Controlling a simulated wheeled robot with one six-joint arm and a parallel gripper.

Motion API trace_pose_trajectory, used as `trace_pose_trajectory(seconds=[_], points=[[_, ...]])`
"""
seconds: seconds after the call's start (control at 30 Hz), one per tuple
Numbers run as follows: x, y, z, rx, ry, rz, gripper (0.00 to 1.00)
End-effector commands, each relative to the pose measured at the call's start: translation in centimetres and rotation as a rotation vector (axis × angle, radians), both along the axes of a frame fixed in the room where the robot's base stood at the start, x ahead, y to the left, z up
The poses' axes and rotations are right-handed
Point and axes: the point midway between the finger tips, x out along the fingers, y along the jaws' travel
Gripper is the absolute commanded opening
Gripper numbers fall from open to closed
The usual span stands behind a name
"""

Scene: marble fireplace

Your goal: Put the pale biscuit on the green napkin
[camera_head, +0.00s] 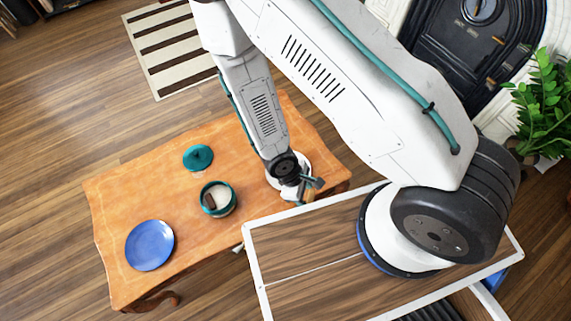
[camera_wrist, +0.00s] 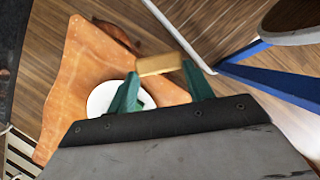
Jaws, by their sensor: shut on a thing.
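My gripper (camera_wrist: 161,73) is shut on the pale biscuit (camera_wrist: 160,64), a tan block held across between its two green fingertips in the wrist view. In the head view my gripper (camera_head: 308,187) is near the right end of the wooden table, close to its front edge. A white plate (camera_wrist: 102,97) lies on the table behind my gripper. A small green patch (camera_wrist: 147,98) shows on it beside a finger; I cannot tell whether this is the green napkin. No napkin is clearly seen elsewhere, and my arm hides part of the table.
The wooden table (camera_head: 125,195) also holds a blue plate (camera_head: 149,245), a teal pot (camera_head: 228,208) with pale contents and a dark piece in it, and a teal lid (camera_head: 198,158). A striped rug (camera_head: 165,45) lies behind. A plant (camera_head: 545,105) stands at right.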

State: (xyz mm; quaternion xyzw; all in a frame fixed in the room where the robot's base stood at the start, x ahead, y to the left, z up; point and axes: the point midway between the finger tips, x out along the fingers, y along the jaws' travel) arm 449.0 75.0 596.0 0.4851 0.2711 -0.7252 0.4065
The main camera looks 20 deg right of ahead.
Motion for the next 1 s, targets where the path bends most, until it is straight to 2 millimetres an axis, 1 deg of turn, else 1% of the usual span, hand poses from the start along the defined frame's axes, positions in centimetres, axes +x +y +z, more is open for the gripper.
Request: trace_pose_trajectory(seconds=[0.13, 0.27, 0.4, 0.5, 0.6, 0.7, 0.83, 1.0], points=[[2.4, 0.4, -0.2, 0.002, -0.003, -0.006, 0.30], [5.5, 1.0, -0.5, 0.003, -0.004, -0.007, 0.30], [9.3, 1.6, -0.9, 0.002, -0.004, -0.006, 0.30], [11.7, 2.0, -1.1, 0.001, -0.002, -0.004, 0.30], [13.5, 2.3, -1.3, 0.001, -0.001, -0.003, 0.30], [14.6, 2.5, -1.4, 0.000, 0.001, 0.000, 0.30], [15.0, 2.5, -1.8, 0.000, 0.002, 0.000, 0.30], [14.9, 2.5, -4.0, 0.000, 0.004, 0.000, 0.30]])
